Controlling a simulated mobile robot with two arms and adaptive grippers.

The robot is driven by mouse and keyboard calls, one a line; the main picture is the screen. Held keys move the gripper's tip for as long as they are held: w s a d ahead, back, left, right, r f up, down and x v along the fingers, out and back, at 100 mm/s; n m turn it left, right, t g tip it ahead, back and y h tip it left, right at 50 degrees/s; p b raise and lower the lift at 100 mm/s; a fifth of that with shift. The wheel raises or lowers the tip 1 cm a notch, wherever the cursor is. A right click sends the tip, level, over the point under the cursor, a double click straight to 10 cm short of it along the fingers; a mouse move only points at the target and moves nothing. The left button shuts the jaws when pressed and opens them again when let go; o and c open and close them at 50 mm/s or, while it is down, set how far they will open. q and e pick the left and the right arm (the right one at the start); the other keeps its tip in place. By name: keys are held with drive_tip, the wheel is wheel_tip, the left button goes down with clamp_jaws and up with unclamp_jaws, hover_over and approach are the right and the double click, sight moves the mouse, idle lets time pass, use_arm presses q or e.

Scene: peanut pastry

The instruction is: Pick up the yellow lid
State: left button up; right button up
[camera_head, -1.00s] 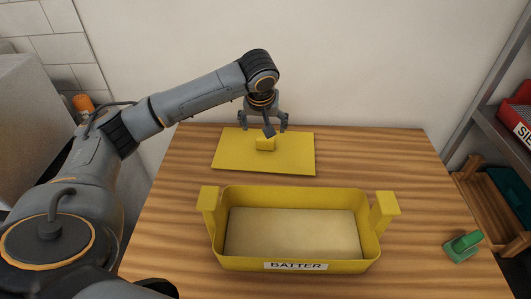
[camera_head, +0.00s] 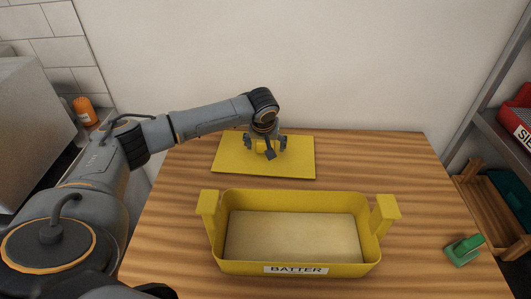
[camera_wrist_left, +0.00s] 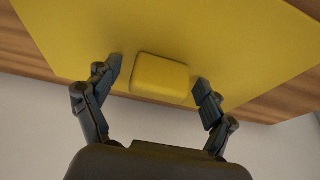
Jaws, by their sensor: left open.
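The yellow lid (camera_head: 232,160) lies flat on the back of the wooden table, with a raised block handle near its middle. My left gripper (camera_head: 266,148) is down at the lid, around the handle, and partly hides it. In the left wrist view the handle (camera_wrist_left: 160,77) sits between the two open fingers (camera_wrist_left: 157,82), with a gap visible on each side. The flat lid (camera_wrist_left: 220,35) fills much of that view. My right gripper is not in view.
A yellow batter container (camera_head: 370,250) with two upright handles stands in front of the lid, holding a pale filling. A shelf (camera_head: 500,126) stands beyond the right edge. The wall is close behind the lid.

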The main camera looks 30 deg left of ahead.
use_arm(q)
drive_tip(key=c, duration=1.3)
drive_tip(key=shift+r, duration=0.55)
drive_tip(key=v, duration=0.2)
drive_tip(key=shift+w+r, duration=0.2)
drive_tip(key=shift+r, duration=0.2)
drive_tip(key=s+d+r, duration=0.2)
drive_tip(key=s+r, duration=0.1)
drive_tip(key=s+d+r, duration=0.3)
drive_tip(key=s, duration=0.1)
drive_tip(key=s+d+r, duration=0.2)
drive_tip(key=s+r, duration=0.1)
drive_tip(key=s, duration=0.1)
drive_tip(key=shift+d+r, duration=0.15)
drive_tip(key=shift+d, duration=0.25)
